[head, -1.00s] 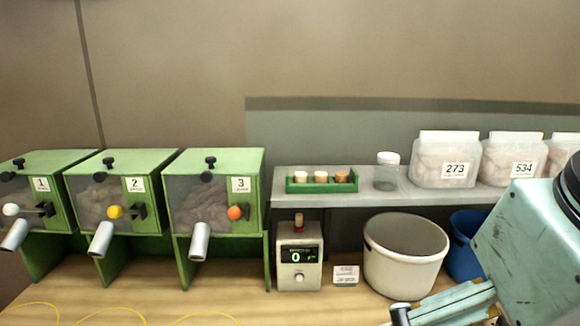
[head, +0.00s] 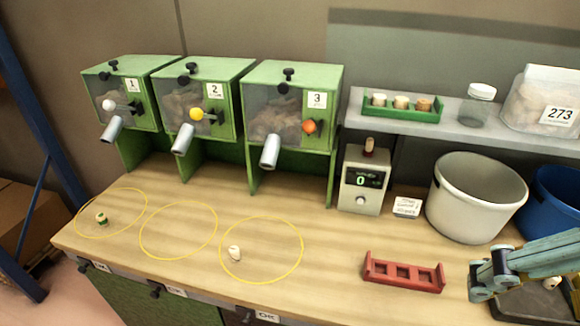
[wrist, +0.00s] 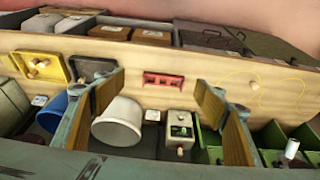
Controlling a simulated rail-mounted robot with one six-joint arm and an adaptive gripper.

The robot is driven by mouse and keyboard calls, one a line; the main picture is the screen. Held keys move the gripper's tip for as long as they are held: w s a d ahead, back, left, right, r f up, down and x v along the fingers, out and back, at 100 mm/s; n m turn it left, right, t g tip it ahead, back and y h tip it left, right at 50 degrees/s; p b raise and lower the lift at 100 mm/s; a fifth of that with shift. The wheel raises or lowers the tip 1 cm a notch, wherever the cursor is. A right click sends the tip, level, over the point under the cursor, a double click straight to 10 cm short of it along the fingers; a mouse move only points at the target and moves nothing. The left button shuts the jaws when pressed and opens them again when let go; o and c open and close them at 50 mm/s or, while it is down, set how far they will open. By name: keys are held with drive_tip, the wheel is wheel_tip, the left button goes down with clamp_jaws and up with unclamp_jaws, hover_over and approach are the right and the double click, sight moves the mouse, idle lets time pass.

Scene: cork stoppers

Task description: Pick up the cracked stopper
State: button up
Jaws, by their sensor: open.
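A pale stopper (head: 234,253) lies on the bench inside the right yellow ring. A stopper with green on it (head: 101,218) stands inside the left ring. Another pale stopper (head: 551,283) sits in a dark tray at the lower right. I cannot make out a crack on any of them at this size. My gripper (wrist: 160,80) is open and empty in the wrist view, its two fingers spread above the bench. In the head view my gripper (head: 480,280) shows at the lower right, beside the dark tray and far right of the ringed stoppers.
A red rack (head: 403,287) stands on the bench left of my gripper. A white bucket (head: 438,215), a gauge (head: 346,185) and three green dispensers (head: 330,85) line the back. A green rack (head: 397,114) of three stoppers is on the shelf. The middle ring is empty.

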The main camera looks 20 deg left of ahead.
drive_tip(key=c, duration=1.1)
drive_tip(key=shift+o, duration=0.2)
drive_tip(key=shift+w, duration=0.1)
